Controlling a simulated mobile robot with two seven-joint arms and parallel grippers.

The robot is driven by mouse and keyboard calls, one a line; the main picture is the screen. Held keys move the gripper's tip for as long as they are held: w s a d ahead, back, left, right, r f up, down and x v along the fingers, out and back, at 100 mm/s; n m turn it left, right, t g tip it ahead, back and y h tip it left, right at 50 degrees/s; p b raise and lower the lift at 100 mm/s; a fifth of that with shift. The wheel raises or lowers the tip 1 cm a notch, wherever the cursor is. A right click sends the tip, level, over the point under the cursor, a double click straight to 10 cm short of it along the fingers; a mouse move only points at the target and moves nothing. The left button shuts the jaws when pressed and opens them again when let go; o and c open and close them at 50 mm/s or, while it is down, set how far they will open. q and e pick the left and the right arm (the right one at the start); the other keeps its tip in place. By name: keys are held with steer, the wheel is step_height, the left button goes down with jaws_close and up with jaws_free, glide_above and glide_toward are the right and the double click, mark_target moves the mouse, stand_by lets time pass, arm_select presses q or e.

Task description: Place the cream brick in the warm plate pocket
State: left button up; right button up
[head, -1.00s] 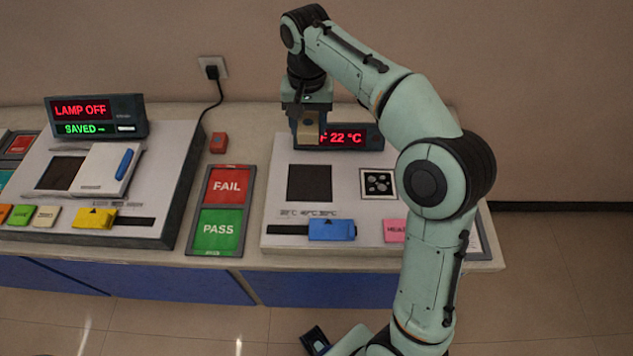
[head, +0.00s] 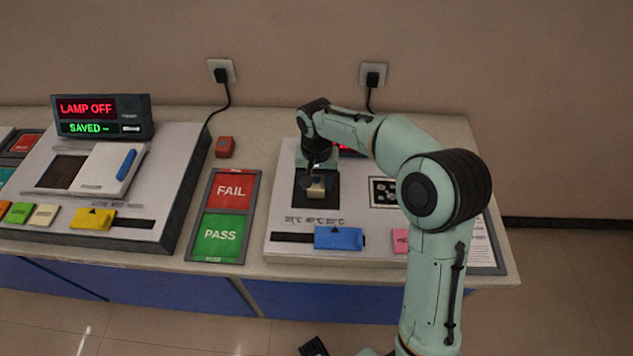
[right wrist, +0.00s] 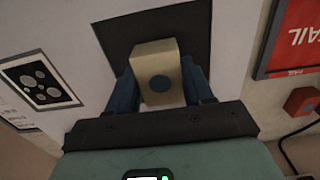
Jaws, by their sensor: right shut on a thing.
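The cream brick (head: 317,190) is held in my right gripper (head: 318,182), over the dark square pocket (head: 299,200) of the right-hand device. In the right wrist view the cream brick (right wrist: 158,75) has a dark round dot on its near face and sits between the two blue fingers of my right gripper (right wrist: 164,82). The dark pocket (right wrist: 195,30) spreads behind and around the brick there. I cannot tell whether the brick touches the pocket floor. My left gripper is not in view.
A blue slider (head: 338,238) and a pink button (head: 400,240) lie along the device's front. A black-and-white dotted square (head: 383,192) is right of the pocket. The FAIL/PASS panel (head: 222,222) and a small red block (head: 225,147) stand to the left.

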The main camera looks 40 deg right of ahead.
mark_target(317, 180)
steer(key=shift+f, duration=0.4)
steer(key=shift+f, duration=0.1)
steer(key=o, duration=1.2)
step_height(317, 180, up, 12)
steer(key=shift+r+p, duration=0.15)
steer(key=shift+p, duration=0.8)
